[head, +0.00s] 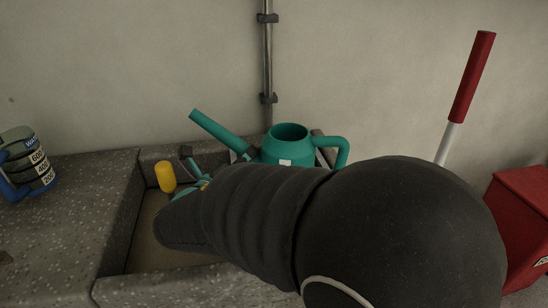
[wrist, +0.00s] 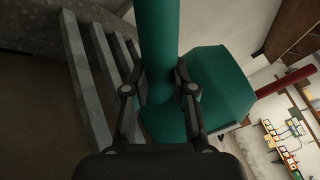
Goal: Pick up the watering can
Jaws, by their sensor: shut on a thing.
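The green watering can (head: 287,132) stands out behind my dark arm in the head view, with its spout pointing up to the left and its looped handle on the right. Its lower part is hidden by my arm. In the wrist view my gripper (wrist: 160,76) is shut on a green tube-like part of the can, with one finger on each side. The can's boxy green body (wrist: 222,92) is to the right of the fingers. I cannot tell whether the gripped part is spout or handle, or whether the can touches what is under it.
A stone basin (head: 125,215) lies left of my arm, with a yellow object (head: 165,177) in it. A red-and-white pole (head: 470,80) and a red box (head: 522,215) are at right. Grey slats (wrist: 85,85) show in the wrist view.

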